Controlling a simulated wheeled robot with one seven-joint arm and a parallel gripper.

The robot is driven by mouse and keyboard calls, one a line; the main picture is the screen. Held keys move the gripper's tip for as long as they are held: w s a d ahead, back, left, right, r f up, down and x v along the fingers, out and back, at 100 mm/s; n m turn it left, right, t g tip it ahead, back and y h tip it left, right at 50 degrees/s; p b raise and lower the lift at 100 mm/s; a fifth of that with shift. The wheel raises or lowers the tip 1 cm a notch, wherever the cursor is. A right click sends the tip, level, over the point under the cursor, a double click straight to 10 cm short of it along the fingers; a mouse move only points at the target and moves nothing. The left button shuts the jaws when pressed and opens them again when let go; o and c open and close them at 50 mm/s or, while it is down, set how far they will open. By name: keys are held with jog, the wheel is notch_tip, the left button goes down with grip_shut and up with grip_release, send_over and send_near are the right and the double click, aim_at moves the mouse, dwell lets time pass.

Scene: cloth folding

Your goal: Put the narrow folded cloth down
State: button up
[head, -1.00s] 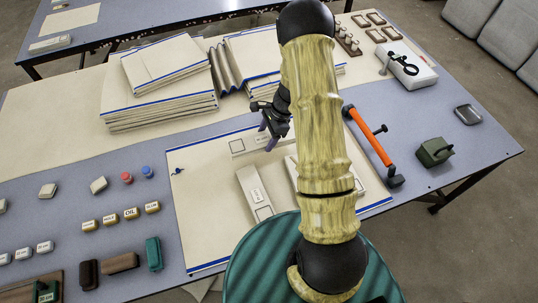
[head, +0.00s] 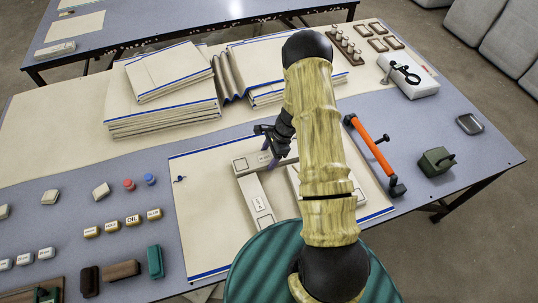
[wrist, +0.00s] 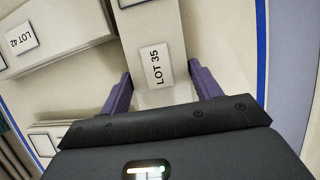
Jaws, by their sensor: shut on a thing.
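My gripper (head: 270,155) is shut on a narrow folded cream cloth (head: 243,164), with purple fingers on both sides of it. In the wrist view the held cloth (wrist: 152,28) has a "LOT 35" label between the fingers (wrist: 162,90). It lies crosswise over the blue-edged cream sheet (head: 205,220), at the far end of another narrow folded cloth (head: 257,205). This one seems to be the "LOT 42" cloth (wrist: 60,50) of the wrist view. I cannot tell whether the held cloth touches the sheet. My arm partly hides a further narrow cloth (head: 293,178).
Stacks of blue-edged folded cloth (head: 165,115) stand behind. An orange-handled tool (head: 370,145) and a green block (head: 437,162) lie right. Small labelled blocks (head: 133,219) and red and blue pieces (head: 149,179) lie left. The sheet's left part is bare.

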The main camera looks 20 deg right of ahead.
jog(key=shift+s+a+f, duration=0.1)
jog(key=shift+a+f, duration=0.1)
jog(key=o, duration=0.9)
jog(key=shift+r, duration=0.1)
jog(key=shift+o, duration=0.7)
jog(key=shift+d, duration=0.15)
jog(key=shift+s, duration=0.1)
jog(key=shift+r, duration=0.2)
jog(key=v, duration=1.2)
jog(key=shift+b, duration=0.35)
